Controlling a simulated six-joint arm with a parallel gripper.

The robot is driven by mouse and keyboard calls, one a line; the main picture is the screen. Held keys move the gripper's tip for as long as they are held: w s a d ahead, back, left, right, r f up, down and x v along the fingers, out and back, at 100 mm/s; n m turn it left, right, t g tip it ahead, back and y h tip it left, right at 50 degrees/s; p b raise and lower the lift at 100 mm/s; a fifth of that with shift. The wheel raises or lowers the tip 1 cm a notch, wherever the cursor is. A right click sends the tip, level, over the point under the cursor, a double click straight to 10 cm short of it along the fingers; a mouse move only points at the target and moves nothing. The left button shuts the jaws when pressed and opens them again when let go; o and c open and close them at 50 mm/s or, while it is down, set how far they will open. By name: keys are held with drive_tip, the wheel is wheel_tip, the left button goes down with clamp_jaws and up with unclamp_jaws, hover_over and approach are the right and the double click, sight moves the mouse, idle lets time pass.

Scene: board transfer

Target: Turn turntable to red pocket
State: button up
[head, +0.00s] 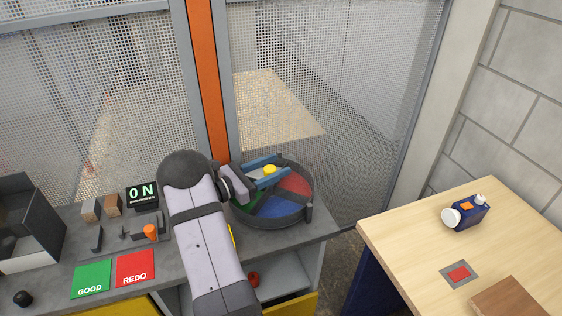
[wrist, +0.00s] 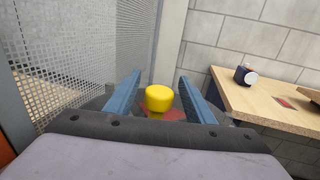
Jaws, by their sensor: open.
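The turntable (head: 272,222) is a round dark tray with coloured pockets on the grey bench. Its red pocket (head: 295,184) is at the far right, its blue pocket (head: 281,206) at the front right, and a green pocket (head: 243,203) at the left, partly hidden by my gripper. A yellow knob (head: 270,169) stands up near the far side. My gripper (head: 270,169) is open, with its two blue fingers on either side of the knob. In the wrist view the yellow knob (wrist: 159,98) shows between the fingers, with red behind it. I cannot tell whether either finger touches it.
A mesh fence with an orange post (head: 205,75) stands close behind the turntable. Left on the bench are a display reading "0N" (head: 142,195), green GOOD (head: 91,279) and red REDO (head: 135,267) mats and small blocks. A wooden table (head: 400,235) at right holds a blue device (head: 466,213).

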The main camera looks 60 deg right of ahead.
drive_tip(key=shift+p+x, duration=0.3)
drive_tip(key=shift+x, duration=1.05)
clamp_jaws()
drive_tip(key=shift+f+g+b, duration=0.1)
drive_tip(key=shift+g+b, duration=0.2)
drive_tip(key=shift+b, duration=0.05)
drive_tip(key=shift+s+a+f+m+g+y+b, duration=0.1)
drive_tip(key=shift+a+f+m+g+y+b, duration=0.05)
drive_tip(key=shift+m+g+y+b, duration=0.5)
drive_tip(key=shift+s+a+m+g+y+b, duration=0.1)
drive_tip(key=shift+s+m+g+y+b, duration=0.05)
drive_tip(key=shift+m+g+y+b, duration=0.45)
drive_tip(key=shift+s+a+m+g+y+b, duration=0.1)
drive_tip(key=shift+s+m+g+y+b, duration=0.05)
drive_tip(key=shift+m+g+y+b, duration=0.35)
drive_tip(key=shift+s+a+m+g+y+b, duration=0.15)
drive_tip(key=shift+m+g+y+b, duration=0.25)
drive_tip(key=shift+m+g+y, duration=0.25)
drive_tip(key=shift+s+a+m+g+y+b, duration=0.1)
drive_tip(key=shift+a+m+g+y+b, duration=0.1)
drive_tip(key=shift+m+g+y+b, duration=0.45)
drive_tip(key=shift+s+a+m+g+y+b, duration=0.15)
drive_tip(key=shift+m+g+y+b, duration=0.15)
drive_tip(key=shift+y, duration=0.55)
drive_tip(key=shift+a+r+m+y, duration=0.15)
drive_tip(key=shift+r+m+y, duration=0.05)
drive_tip(key=shift+m+y, duration=0.2)
